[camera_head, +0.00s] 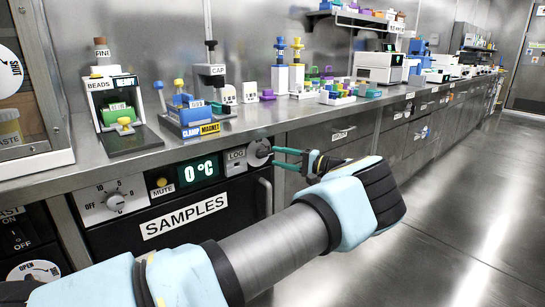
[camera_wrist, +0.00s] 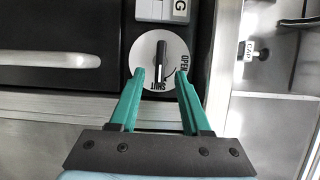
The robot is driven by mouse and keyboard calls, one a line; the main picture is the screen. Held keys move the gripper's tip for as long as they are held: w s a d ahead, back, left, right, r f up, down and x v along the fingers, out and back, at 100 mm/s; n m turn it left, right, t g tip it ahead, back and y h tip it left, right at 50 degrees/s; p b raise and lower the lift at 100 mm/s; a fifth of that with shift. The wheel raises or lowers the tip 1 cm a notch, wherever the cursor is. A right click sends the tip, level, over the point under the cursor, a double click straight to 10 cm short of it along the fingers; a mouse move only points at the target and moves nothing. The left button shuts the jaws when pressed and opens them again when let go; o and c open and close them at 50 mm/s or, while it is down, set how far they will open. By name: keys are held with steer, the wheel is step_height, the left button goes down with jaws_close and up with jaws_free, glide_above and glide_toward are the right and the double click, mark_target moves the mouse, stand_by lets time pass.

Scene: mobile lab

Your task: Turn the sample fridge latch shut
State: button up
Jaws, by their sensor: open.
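The sample fridge is the black unit under the counter with a SAMPLES label (camera_head: 184,216) and a 0 °C display (camera_head: 198,172). Its latch (camera_head: 258,152) is a round pale dial at the fridge's upper right corner. In the wrist view the latch dial (camera_wrist: 161,58) carries a dark bar handle and the words OPEN and SHUT. The bar lies nearly in line with SHUT, and OPEN is at the dial's right side. My gripper (camera_head: 273,157) is open at the latch. In the wrist view its green fingertips (camera_wrist: 160,75) stand either side of the bar's lower end, apart from it.
A vertical door handle (camera_head: 265,196) is just below the latch. The LOG panel (camera_head: 235,160) is left of it. The counter above holds a beads dispenser (camera_head: 116,112) and a clamp stand (camera_head: 190,115). Open floor (camera_head: 440,210) lies to the right.

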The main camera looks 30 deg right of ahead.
steer(key=v, duration=0.7)
steer(key=shift+s, duration=0.2)
